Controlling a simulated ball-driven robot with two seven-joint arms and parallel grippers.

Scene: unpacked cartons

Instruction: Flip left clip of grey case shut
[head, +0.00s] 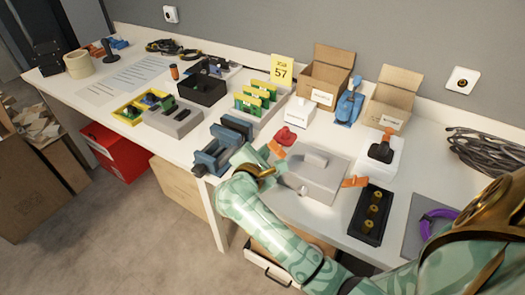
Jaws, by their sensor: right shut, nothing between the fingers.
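The grey case (318,178) lies lid down on the white table, with a handle on its top. Its left orange clip (277,148) sticks up and outward from the case's left end and looks open. Its right orange clip (355,181) sticks out at the right end. My right gripper (290,184) is shut and empty, close to the near left side of the case, just below the left clip. Whether it touches the case I cannot tell. My wrist and forearm hide the near left corner. My left gripper is out of view.
A blue-grey vise (215,157) stands left of my wrist. A red object (286,136) lies behind the left clip. A black tray (371,214) with brass parts is right of the case. Open cartons (327,77) stand behind. Little bare table surrounds the case.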

